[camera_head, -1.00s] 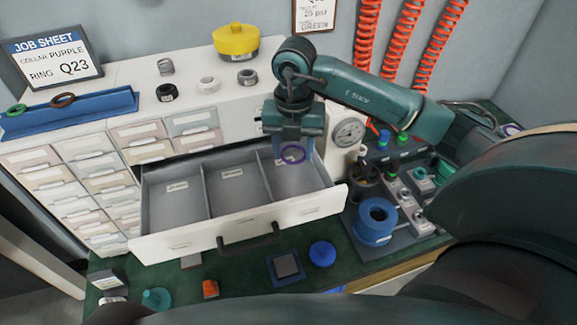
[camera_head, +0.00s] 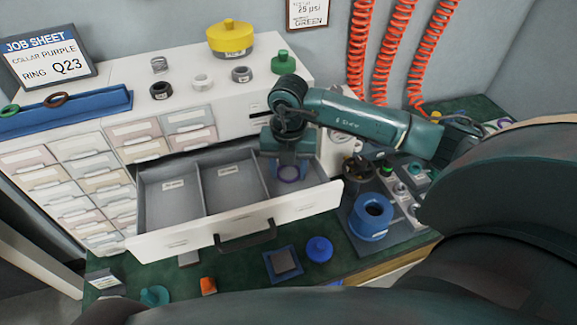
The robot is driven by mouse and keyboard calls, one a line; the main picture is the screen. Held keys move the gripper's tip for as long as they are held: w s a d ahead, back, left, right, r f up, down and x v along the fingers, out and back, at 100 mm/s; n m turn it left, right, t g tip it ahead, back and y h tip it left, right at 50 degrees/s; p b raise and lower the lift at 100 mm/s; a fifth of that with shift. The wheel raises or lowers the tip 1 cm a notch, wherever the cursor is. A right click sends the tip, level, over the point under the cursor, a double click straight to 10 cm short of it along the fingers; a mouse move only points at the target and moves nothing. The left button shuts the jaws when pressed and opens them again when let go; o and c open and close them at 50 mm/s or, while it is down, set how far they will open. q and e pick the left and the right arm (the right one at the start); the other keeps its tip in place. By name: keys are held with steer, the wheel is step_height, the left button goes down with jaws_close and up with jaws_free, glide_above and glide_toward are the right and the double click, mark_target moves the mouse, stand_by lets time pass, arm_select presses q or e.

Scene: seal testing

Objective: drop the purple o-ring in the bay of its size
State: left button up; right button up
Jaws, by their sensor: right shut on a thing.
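The purple o-ring (camera_head: 289,174) is at the tips of my right gripper (camera_head: 288,168), which is shut on it. The ring is over or inside the right-hand bay of the open drawer (camera_head: 178,241); I cannot tell whether it touches the bay floor. The drawer has three grey bays: left (camera_head: 172,207), middle (camera_head: 232,191) and right (camera_head: 316,177). A small label shows in the left and middle bays. My left gripper is not in view.
The job sheet (camera_head: 48,58) reads collar purple, ring Q23. A blue tray (camera_head: 68,121) holds a green and a brown ring. A yellow-lidded pot (camera_head: 231,38) and small rings stand on the cabinet. A blue cylinder (camera_head: 370,217) stands right of the drawer.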

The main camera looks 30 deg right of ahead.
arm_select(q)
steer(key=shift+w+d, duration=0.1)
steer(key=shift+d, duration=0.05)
arm_select(e)
steer(key=shift+f, duration=0.35)
steer(key=o, duration=1)
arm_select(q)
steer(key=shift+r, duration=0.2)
arm_select(e)
steer(key=shift+r, duration=0.15)
steer(key=shift+r, duration=0.35)
step_height(320, 180, up, 4)
steer(key=shift+w+r, duration=0.1)
steer(key=shift+r, duration=0.1)
arm_select(q)
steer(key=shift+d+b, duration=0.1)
steer(key=shift+b, duration=0.2)
arm_select(e)
step_height(320, 180, up, 8)
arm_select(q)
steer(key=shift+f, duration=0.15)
arm_select(e)
steer(key=shift+s+f, duration=0.1)
steer(key=shift+s, duration=0.1)
